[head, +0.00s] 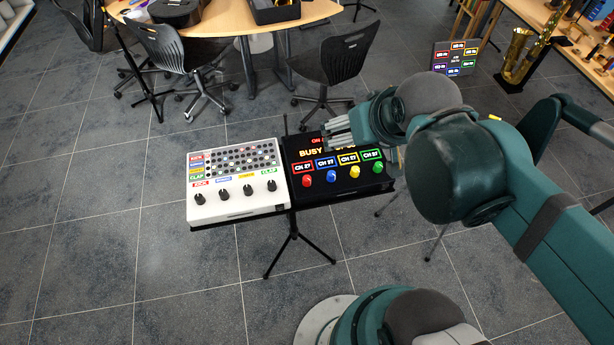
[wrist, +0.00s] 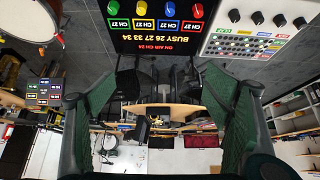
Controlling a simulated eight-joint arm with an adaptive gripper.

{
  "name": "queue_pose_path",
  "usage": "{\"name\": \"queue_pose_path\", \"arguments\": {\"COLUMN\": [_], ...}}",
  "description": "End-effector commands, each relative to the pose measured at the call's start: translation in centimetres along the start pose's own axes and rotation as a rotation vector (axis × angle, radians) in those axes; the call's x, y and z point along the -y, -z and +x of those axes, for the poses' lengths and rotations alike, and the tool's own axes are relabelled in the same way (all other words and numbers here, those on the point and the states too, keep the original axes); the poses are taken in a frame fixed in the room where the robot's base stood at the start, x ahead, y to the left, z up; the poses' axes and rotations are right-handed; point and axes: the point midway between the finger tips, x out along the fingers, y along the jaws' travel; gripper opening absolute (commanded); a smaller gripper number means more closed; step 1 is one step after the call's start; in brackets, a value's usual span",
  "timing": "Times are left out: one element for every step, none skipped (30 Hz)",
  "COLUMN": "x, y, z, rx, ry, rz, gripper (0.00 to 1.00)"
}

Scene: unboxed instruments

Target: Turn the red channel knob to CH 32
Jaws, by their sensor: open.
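The red knob (head: 307,181) is the leftmost of the coloured knobs on the black box (head: 345,186). Its red-framed label (head: 303,168) appears to read CH 27. My gripper (head: 335,130) is above the back of the black box, apart from the knob, and hides part of the display. In the wrist view its green fingers (wrist: 162,100) are wide apart with nothing between them.
A white box (head: 236,209) with several black knobs stands left of the black box, both on a black stand (head: 294,236). Blue, yellow and green knobs (head: 378,169) sit right of the red one. A small coloured sign (head: 457,57) stands behind. The floor in front is clear.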

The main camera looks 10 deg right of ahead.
Motion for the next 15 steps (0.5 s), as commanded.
{"name": "queue_pose_path", "arguments": {"x": [0.1, 0.1, 0.2, 0.2, 0.3, 0.4, 0.5, 0.6, 0.8, 0.9, 1.0, 1.2, 1.3, 1.5, 1.7], "y": [0.1, 0.1, 0.1, 0.2, 0.2, 0.2, 0.2, 0.3, 0.3, 0.3, 0.4, 0.4, 0.4, 0.4, 0.4], "z": [0.1, 0.1, 0.3, 0.4, 0.5, 0.7, 0.9, 1.0, 1.3, 1.5, 1.7, 2.1, 2.3, 2.5, 2.9], "rx": [0.003, 0.006, 0.01, 0.014, 0.019, 0.027, 0.034, 0.04, 0.049, 0.058, 0.066, 0.077, 0.085, 0.095, 0.105], "ry": [0.001, 0.002, 0.003, 0.004, 0.005, 0.008, 0.01, 0.012, 0.015, 0.018, 0.021, 0.026, 0.031, 0.035, 0.042], "rz": [-0.011, -0.02, -0.037, -0.052, -0.069, -0.095, -0.118, -0.142, -0.177, -0.205, -0.235, -0.276, -0.309, -0.341, -0.386], "gripper": [0.7, 0.66, 0.6, 0.57, 0.53, 0.47, 0.43, 0.39, 0.34, 0.31, 0.31, 0.31, 0.31, 0.31, 0.31]}}
